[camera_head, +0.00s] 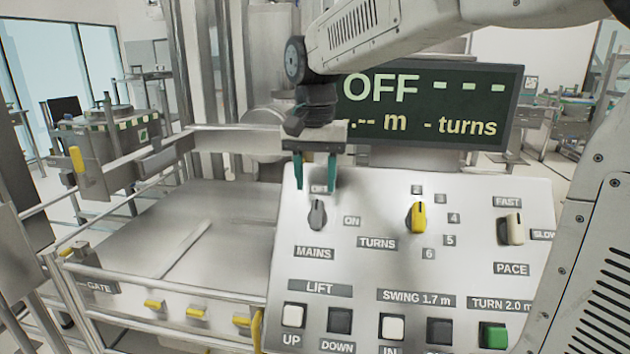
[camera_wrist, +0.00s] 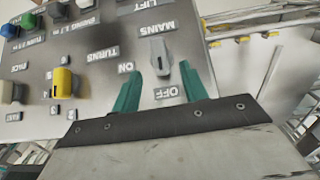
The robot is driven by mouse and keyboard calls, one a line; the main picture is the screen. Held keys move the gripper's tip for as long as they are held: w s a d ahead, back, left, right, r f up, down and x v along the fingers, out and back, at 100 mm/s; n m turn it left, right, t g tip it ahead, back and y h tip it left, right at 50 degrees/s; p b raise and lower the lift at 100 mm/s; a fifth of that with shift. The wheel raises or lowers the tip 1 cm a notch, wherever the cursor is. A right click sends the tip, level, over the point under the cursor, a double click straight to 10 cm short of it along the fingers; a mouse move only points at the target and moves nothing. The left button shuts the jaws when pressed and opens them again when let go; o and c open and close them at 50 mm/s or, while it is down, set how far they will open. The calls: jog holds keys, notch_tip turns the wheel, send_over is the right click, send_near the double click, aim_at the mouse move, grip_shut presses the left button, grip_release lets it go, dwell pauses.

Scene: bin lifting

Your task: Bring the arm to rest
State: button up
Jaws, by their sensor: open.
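My gripper (camera_head: 316,172) hangs over the top left of the sloped control panel (camera_head: 375,272), its two green fingers apart and empty. In the wrist view the open fingers (camera_wrist: 160,88) show on either side of the grey MAINS knob (camera_wrist: 160,62), and I cannot tell whether they touch it. In the head view the MAINS knob (camera_head: 317,215) lies just below the fingertips, its pointer near the OFF label. My arm (camera_head: 400,40) reaches in from the upper right. The display (camera_head: 430,105) behind the panel reads OFF, with dashes for metres and turns.
A yellow TURNS knob (camera_head: 416,217), a cream PACE knob (camera_head: 512,229) and several push buttons sit on the panel. A railed metal platform with a GATE label (camera_head: 100,288) stands at left. A steel column (camera_head: 230,70) rises behind.

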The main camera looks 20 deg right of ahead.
jog(key=shift+n, duration=0.3)
jog(key=s+d+f+n, duration=0.1)
jog(key=s+f+n, duration=0.2)
jog(key=s, duration=0.9)
jog(key=s+f+n+t, duration=0.1)
jog(key=s+f+n, duration=0.2)
jog(key=s, duration=1)
notch_tip(320, 180, down, 2)
jog(key=shift+d+f, duration=0.1)
jog(key=shift+d, duration=0.3)
jog(key=shift+c, duration=0.8)
